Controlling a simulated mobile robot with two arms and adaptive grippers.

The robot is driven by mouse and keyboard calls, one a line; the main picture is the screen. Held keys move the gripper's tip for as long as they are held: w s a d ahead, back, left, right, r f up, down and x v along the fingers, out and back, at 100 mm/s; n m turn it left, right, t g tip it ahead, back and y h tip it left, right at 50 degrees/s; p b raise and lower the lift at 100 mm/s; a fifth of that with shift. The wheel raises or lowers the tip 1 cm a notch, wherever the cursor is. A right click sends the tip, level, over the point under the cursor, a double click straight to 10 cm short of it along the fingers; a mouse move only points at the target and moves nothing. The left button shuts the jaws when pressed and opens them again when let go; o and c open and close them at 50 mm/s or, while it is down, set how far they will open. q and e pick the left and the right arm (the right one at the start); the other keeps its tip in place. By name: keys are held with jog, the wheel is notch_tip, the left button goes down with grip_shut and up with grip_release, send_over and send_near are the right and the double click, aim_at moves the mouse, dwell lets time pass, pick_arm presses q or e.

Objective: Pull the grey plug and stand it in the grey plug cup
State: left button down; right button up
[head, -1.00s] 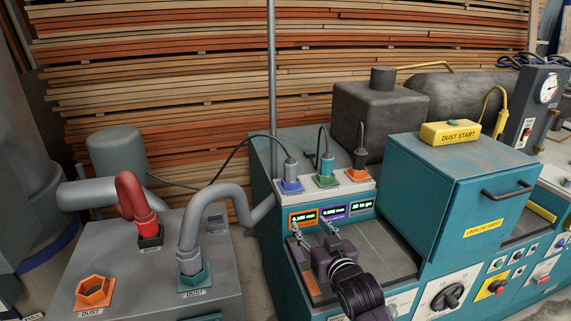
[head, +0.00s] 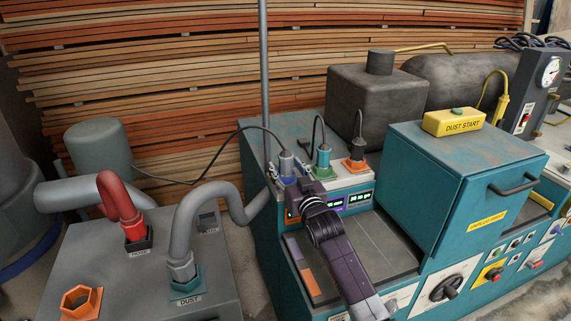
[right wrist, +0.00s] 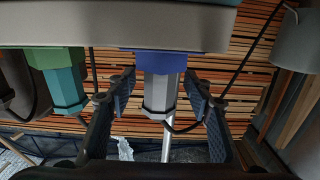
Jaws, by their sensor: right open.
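The grey plug (head: 287,163) stands upright in the blue socket (head: 280,181) on the machine's top ledge, with a dark cable rising from it. My right gripper (head: 289,174) is at this plug, open, with a finger on either side. In the right wrist view, the scene looks upside down, and the grey plug (right wrist: 160,92) hangs from the blue socket (right wrist: 160,63) between the open fingers (right wrist: 160,100), with gaps on both sides. A small grey square fitting (head: 208,222) is on the grey box at left; I cannot tell whether it is the grey plug cup. My left gripper is not in view.
A teal plug (head: 323,156) in a green socket and a dark plug (head: 357,149) in an orange socket stand close to the right. A grey hose (head: 220,190) and grey box (head: 120,250) lie left. A teal cabinet (head: 450,185) stands right.

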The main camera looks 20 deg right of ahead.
jog(key=shift+w, duration=0.4)
jog(key=c, duration=1.2)
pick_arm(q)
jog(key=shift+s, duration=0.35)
pick_arm(e)
grip_shut()
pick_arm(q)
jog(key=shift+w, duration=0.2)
pick_arm(e)
jog(key=shift+r, duration=0.15)
